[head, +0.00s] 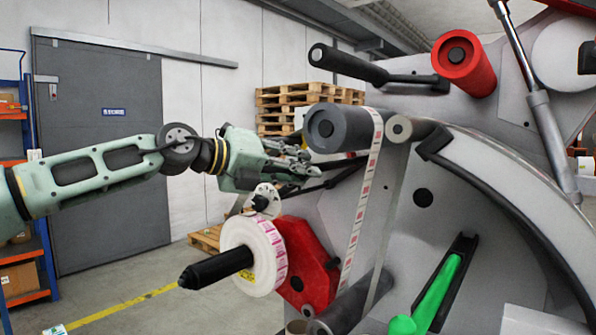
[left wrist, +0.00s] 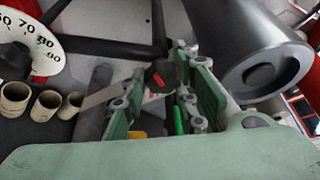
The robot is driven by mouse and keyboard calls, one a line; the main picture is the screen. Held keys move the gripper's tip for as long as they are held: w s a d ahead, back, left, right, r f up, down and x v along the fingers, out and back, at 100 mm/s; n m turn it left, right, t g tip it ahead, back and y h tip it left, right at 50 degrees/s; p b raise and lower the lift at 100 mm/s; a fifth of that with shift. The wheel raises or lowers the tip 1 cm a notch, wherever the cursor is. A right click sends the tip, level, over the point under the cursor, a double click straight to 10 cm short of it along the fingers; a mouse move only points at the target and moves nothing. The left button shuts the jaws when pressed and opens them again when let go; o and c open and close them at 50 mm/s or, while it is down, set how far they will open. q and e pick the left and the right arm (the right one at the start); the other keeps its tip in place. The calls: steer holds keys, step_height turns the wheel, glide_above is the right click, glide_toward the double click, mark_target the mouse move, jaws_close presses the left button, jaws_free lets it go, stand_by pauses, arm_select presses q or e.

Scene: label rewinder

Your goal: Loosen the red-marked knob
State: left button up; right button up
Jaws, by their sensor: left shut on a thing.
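The red-marked knob (left wrist: 159,76) is black with a short red line and shows in the left wrist view between the finger pads of my left gripper (left wrist: 167,90). The fingers are closed on it from both sides. In the head view my left gripper (head: 300,165) reaches in from the left, with its fingertips at the machine just below the grey roller. The knob itself is hidden there behind the fingers. My right gripper is in neither view.
The grey roller (head: 340,128) is close above the fingers and also shows in the left wrist view (left wrist: 262,72). A numbered dial (left wrist: 30,42) lies to the left. Below are a label roll (head: 253,257) on a black spindle, a red bracket (head: 308,262) and a green lever (head: 430,300).

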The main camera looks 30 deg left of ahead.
arm_select(q)
steer(key=shift+f+n+h, duration=0.4)
steer(key=shift+f+n, duration=0.15)
steer(key=shift+n, duration=0.25)
steer(key=shift+d+f, duration=0.1)
steer(key=shift+f, duration=0.05)
steer(key=o, duration=0.8)
steer(key=shift+o, duration=1)
steer(key=shift+a, duration=0.2)
steer(key=shift+d+r, duration=0.15)
steer(key=shift+r, duration=0.1)
steer(key=v, duration=1.2)
steer(key=shift+f, duration=0.15)
